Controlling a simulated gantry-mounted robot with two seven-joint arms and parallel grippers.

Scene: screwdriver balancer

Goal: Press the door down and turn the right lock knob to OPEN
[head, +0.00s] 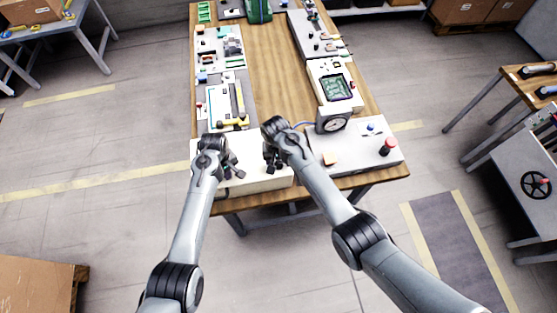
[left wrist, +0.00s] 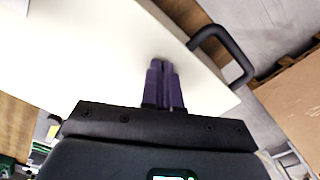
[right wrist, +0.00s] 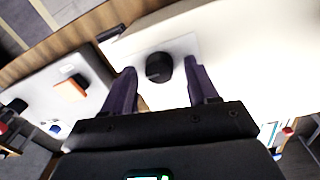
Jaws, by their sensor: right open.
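The white door (head: 258,182) is the cream top of a low box at the table's near left edge; it fills much of the left wrist view (left wrist: 90,50). My left gripper (left wrist: 161,63) is shut and empty, its fingertips at or just above the door surface; contact cannot be told. The right lock knob (right wrist: 158,68) is round and black on a pale plate. My right gripper (right wrist: 161,72) is open, with its fingers on either side of the knob, apart from it. In the head view my grippers hide the knob. Any OPEN marking is not readable.
A black handle (left wrist: 222,52) sticks out at the door's edge. Other panels line the table behind.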

